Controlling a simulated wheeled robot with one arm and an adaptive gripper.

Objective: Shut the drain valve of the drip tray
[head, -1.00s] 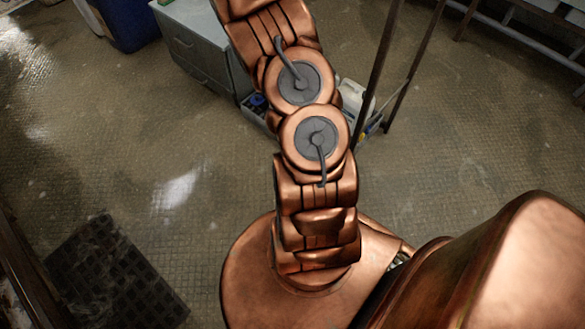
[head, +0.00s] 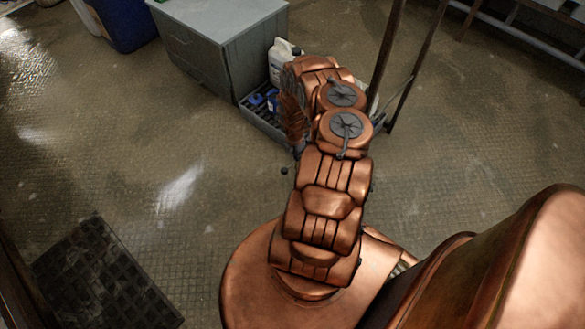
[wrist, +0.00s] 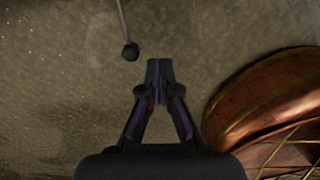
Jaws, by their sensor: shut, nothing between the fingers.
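The drip tray (head: 266,131) is a grey shallow tray on the floor beside the grey cabinet, partly hidden by my arm. A small dark ball (head: 284,170) shows just in front of the tray in the head view. In the wrist view, a dark ball knob (wrist: 130,52) on the end of a thin rod, probably the drain valve's lever, lies over the floor. The valve body is not visible. My gripper (wrist: 162,68) is shut and empty, its tips right of the knob and slightly lower in the picture, apart from it. In the head view my arm largely hides it.
A white jug (head: 279,62) and blue items (head: 262,99) stand in the tray. The grey cabinet (head: 215,45) is behind left, and dark rack posts (head: 388,55) rise at right. A black floor grate (head: 100,280) lies front left. The floor left of my arm is clear.

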